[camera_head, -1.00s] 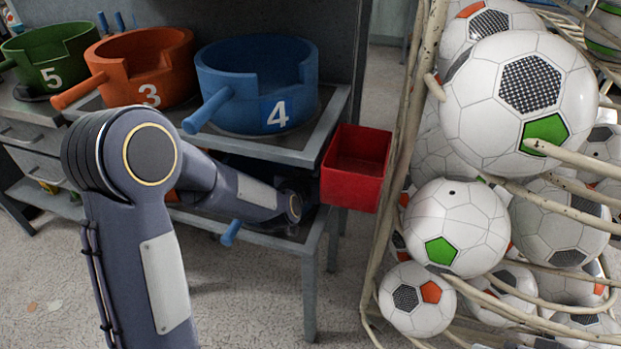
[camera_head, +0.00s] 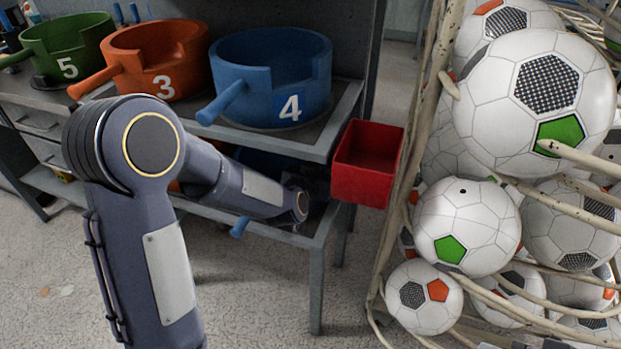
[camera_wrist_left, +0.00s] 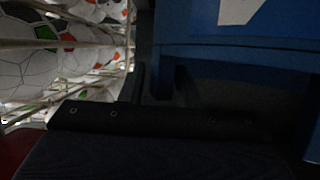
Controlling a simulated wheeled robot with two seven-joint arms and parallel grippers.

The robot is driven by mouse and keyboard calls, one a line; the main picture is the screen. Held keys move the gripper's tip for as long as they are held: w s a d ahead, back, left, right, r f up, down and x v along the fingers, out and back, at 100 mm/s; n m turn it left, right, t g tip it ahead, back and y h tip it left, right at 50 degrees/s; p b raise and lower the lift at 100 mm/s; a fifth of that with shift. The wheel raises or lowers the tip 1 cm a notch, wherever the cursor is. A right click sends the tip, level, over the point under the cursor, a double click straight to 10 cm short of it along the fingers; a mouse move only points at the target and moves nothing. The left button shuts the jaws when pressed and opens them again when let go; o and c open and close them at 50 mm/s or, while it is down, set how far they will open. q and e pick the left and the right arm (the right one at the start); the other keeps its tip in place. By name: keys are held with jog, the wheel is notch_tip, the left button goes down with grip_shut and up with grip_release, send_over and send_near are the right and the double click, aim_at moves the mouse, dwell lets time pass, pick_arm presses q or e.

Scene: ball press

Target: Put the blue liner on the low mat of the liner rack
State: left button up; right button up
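A blue liner (camera_head: 271,75) marked 4 stands on the rack's upper shelf, its handle pointing to the lower left. A second blue piece with a short handle (camera_head: 240,227) sits on the low shelf, mostly hidden behind my left arm. My left gripper (camera_head: 318,188) is a dark shape in shadow under the upper shelf, at the right end of the low shelf; its fingers are not clear. In the left wrist view a blue surface with a white mark (camera_wrist_left: 262,40) is very close to the dark gripper parts; contact cannot be told. The low mat is hidden. My right gripper is out of view.
An orange liner (camera_head: 155,60) marked 3 and a green liner (camera_head: 68,48) marked 5 stand left of the upper blue one. A red open box (camera_head: 368,165) hangs at the rack's right side. A caged stack of footballs (camera_head: 465,225) stands close on the right.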

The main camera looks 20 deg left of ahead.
pick_arm(q)
jog(key=s+a+r+n+g+h, duration=0.1)
jog(key=s+r+g, duration=0.1)
jog(key=s, duration=0.9)
jog(key=s+a+r+g+h+p, duration=0.1)
jog(key=s+r+g, duration=0.1)
jog(key=s, duration=0.9)
jog(key=s+a+r+n+g+h, duration=0.1)
jog(key=s+g, duration=0.3)
jog(key=s, duration=0.8)
jog(key=shift+a+r+n+p, duration=0.25)
jog(key=shift+r+n+p, duration=0.1)
jog(key=shift+r, duration=0.2)
jog(key=shift+s, duration=0.1)
notch_tip(320, 180, up, 20)
jog(key=p, duration=2)
